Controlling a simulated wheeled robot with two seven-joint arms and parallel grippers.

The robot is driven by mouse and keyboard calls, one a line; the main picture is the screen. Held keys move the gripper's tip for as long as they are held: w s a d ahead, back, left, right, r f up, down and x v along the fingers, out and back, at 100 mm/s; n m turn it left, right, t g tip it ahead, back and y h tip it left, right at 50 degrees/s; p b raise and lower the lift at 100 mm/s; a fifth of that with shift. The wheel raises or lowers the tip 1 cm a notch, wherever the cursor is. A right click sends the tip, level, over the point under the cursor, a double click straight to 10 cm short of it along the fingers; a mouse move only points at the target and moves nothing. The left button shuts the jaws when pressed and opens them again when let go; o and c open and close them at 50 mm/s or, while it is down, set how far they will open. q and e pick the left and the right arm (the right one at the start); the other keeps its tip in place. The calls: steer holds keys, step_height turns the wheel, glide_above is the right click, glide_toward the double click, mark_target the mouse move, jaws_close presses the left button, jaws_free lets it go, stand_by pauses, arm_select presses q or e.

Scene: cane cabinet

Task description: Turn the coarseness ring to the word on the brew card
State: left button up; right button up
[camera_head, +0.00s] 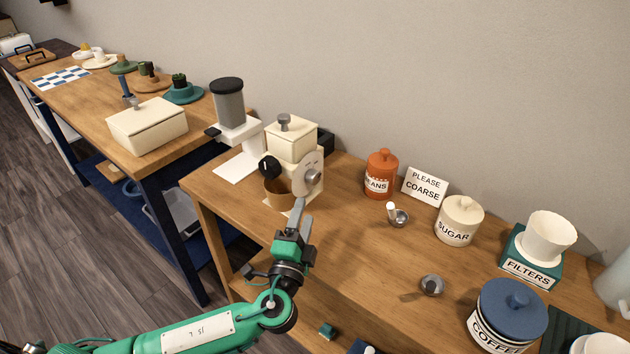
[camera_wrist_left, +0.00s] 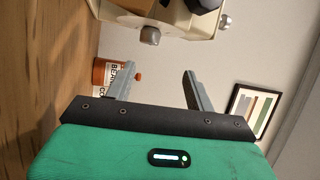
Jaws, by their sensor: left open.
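The cream coffee grinder (camera_head: 291,141) stands on the wooden counter. Its round pale dial plate (camera_head: 308,174), with a silver knob (camera_head: 314,175), faces the front right; the word marks are too small to read. The white brew card (camera_head: 425,187) reads "PLEASE COARSE". My left gripper (camera_head: 300,204) is in front of and just below the dial, apart from it, its fingers hiding a little of the grinder's foot. In the left wrist view, my open, empty fingers (camera_wrist_left: 157,82) point at the grinder (camera_wrist_left: 165,18) and its silver knob (camera_wrist_left: 149,34). My right gripper is not in view.
An orange beans jar (camera_head: 381,174) stands right of the grinder. A sugar jar (camera_head: 459,221), a filters box (camera_head: 528,262), a blue-lidded coffee jar (camera_head: 506,312) and small metal scoops are further right. A brown cup (camera_head: 278,194) is under the grinder. A white scale (camera_head: 238,165) lies left.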

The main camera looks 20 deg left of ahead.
mark_target(315, 182)
arm_select(q)
steer(key=x, duration=0.3)
steer(key=f+x, duration=0.1)
steer(key=x, duration=0.2)
steer(key=f+p+x, duration=0.1)
steer(key=x, duration=0.2)
steer(key=shift+w, duration=0.3)
steer(key=shift+x, duration=0.8)
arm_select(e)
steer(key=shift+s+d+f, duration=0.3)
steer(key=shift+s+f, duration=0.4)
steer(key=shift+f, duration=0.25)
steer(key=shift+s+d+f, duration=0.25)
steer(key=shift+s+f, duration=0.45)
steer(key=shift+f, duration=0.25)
arm_select(q)
steer(key=c, duration=1)
